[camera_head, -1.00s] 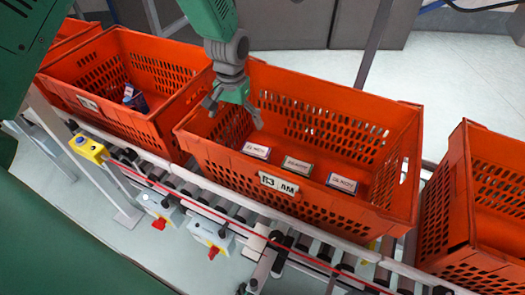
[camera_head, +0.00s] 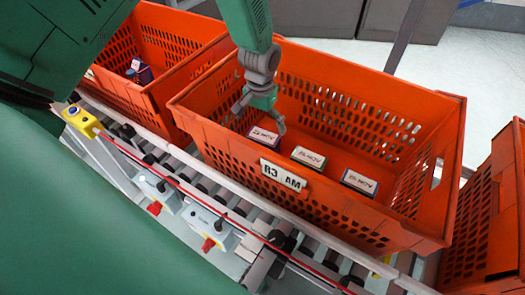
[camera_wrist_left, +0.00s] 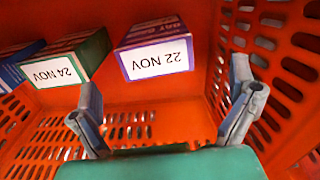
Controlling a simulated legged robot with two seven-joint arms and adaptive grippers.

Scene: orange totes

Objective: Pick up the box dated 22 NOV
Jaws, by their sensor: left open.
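The box dated 22 NOV (camera_head: 263,136) is purple with a white label and lies in the middle orange tote (camera_head: 340,200), leftmost of three boxes there. In the left wrist view the 22 NOV box (camera_wrist_left: 155,60) has its label upside down, beyond the fingers and between them across the picture. My left gripper (camera_head: 260,116) is inside the tote, just above and behind this box, open and empty. Its two fingers also show in the left wrist view (camera_wrist_left: 165,105), apart from the box. My right gripper is not in view.
A green-edged box dated 24 NOV (camera_wrist_left: 68,62) sits beside the 22 NOV box, with a dark blue one (camera_head: 359,183) farther right. Other totes stand left (camera_head: 175,115) and right (camera_head: 485,220) on the roller conveyor.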

